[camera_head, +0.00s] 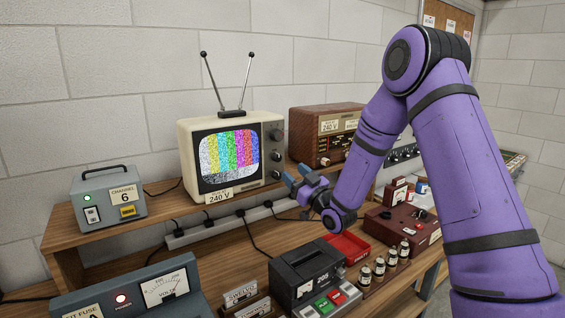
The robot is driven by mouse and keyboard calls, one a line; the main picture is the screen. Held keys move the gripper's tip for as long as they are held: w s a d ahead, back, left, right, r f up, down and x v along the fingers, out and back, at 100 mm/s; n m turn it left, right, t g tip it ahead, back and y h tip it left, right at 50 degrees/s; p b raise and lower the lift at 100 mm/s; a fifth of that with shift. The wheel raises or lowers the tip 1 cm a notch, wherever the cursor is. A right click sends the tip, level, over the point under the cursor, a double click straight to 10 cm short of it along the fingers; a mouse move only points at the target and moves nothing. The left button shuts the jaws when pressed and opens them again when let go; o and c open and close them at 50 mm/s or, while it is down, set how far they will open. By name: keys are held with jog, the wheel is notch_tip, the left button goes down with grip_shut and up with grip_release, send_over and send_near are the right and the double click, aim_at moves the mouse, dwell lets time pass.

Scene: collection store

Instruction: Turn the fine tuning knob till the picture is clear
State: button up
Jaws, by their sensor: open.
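The cream television (186,160) with a two-rod antenna stands on the shelf. Its screen (228,155) shows colour bars overlaid with speckled noise, so the picture is not clear. On its right face are a larger upper knob (276,134) and smaller knobs below, one in the middle (276,157) and one lower down (276,174). I cannot read which is the fine tuning knob. My gripper (296,178) is open, just right of the lower knob, its fingers pointing toward the television. It appears apart from the knobs, and nothing shows between the fingers.
A brown radio (327,130) stands right of the television. Below are a power strip (220,224), a dark card-slot unit (305,271), a red tray (347,247) and several small bottles. My arm covers the right side.

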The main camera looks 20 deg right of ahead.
aim_at(279, 159)
jog(key=x, duration=0.6)
jog(key=shift+w+a+r, duration=0.15)
jog(key=shift+w+a, duration=0.05)
jog(key=shift+w, duration=0.1)
jog(key=shift+c, duration=0.4)
jog(key=c, duration=0.8)
jog(key=m+h, duration=0.1)
jog(key=m, duration=0.2)
jog(key=m+t+h, duration=0.1)
jog(key=m, duration=0.2)
jog(key=shift+a+h, duration=0.1)
jog(key=shift+h, duration=0.3)
jog(key=shift+c, duration=0.2)
jog(key=o, duration=0.9)
jog(key=v, duration=1.1)
